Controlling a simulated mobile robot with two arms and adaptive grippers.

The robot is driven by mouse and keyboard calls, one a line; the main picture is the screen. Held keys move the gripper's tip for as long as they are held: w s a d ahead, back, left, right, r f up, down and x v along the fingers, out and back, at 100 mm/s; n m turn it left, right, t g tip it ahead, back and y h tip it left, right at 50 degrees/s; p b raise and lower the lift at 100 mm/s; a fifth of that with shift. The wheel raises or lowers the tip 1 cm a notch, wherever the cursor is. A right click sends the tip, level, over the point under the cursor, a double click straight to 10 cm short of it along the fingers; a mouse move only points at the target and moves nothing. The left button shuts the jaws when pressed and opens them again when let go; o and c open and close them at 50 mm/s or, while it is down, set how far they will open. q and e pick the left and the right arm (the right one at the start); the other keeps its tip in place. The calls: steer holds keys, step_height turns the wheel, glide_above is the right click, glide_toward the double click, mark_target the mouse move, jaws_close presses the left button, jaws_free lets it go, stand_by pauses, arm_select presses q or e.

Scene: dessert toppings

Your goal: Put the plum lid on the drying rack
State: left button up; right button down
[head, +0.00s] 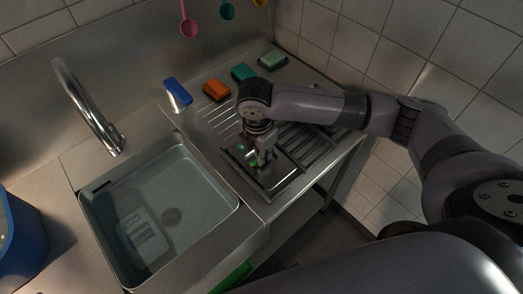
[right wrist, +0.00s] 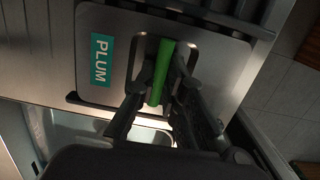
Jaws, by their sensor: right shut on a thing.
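The plum lid (head: 284,176) is a flat metal rectangle with rounded corners, a teal label and a green handle. In the right wrist view, the lid (right wrist: 212,62) shows its label reading PLUM. My right gripper (head: 261,160) points down over the lid. In the right wrist view its fingers (right wrist: 162,85) are shut on the green handle. The dark-barred drying rack (head: 318,151) is on the ribbed drainboard, right of the sink. The lid is over the rack's front part; I cannot tell whether they touch. My left gripper is not in view.
The sink (head: 190,215) with a pale bottle (head: 146,240) in it lies left of the rack. Orange (head: 216,90), teal (head: 243,72) and green (head: 272,60) sponges and a blue-topped item (head: 177,94) stand behind. A tiled wall is at right.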

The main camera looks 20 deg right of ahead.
steer(key=c, duration=1.6)
jaws_free()
steer(key=r, duration=0.8)
steer(key=a+r, duration=0.1)
steer(key=r, duration=0.3)
steer(key=shift+s, duration=0.35)
